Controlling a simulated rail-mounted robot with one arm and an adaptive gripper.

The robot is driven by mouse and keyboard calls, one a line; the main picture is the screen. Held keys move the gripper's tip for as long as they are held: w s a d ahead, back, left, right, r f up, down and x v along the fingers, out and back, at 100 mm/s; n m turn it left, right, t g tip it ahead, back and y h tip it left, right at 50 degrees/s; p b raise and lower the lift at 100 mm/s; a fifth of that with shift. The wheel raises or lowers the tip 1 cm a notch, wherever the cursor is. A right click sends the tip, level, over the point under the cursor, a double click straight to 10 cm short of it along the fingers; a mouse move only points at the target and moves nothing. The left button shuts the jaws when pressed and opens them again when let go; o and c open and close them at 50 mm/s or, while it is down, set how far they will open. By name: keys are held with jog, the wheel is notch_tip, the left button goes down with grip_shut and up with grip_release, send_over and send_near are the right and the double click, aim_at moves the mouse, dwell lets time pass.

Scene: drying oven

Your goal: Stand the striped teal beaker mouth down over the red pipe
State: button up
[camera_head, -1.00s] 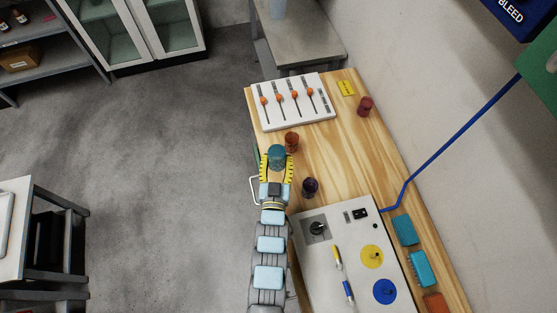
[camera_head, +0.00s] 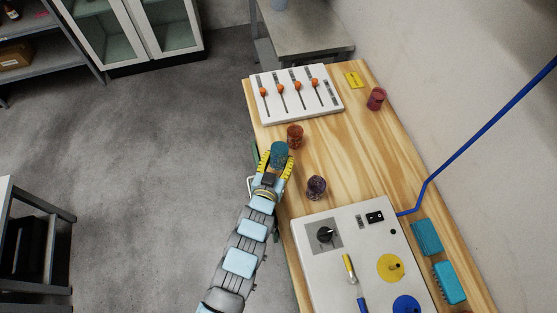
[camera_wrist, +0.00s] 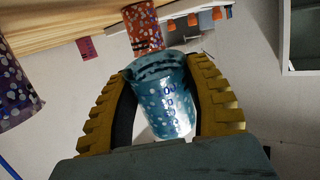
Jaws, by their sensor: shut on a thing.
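The teal beaker (camera_head: 279,152) is white-speckled with dark stripes at one end. It is between the two yellow fingers of my gripper (camera_head: 276,163), at the left edge of the wooden bench. In the wrist view the beaker (camera_wrist: 165,98) sits tilted, with both ridged fingers (camera_wrist: 163,105) shut on its sides. No red pipe can be clearly made out in these frames.
An orange-red beaker (camera_head: 295,136) stands close beside the held one, and a purple beaker (camera_head: 316,187) nearer. A dark red beaker (camera_head: 376,98) stands far right. A slider panel (camera_head: 295,94) and a control panel (camera_head: 350,250) flank clear wood (camera_head: 355,155).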

aim_at(278, 173)
jog(key=shift+r, duration=0.1)
jog(key=shift+f+b, duration=1.4)
jog(key=shift+f, duration=1.4)
jog(key=shift+f, duration=0.3)
jog(key=o, duration=0.9)
jog(key=shift+v, duration=6.05)
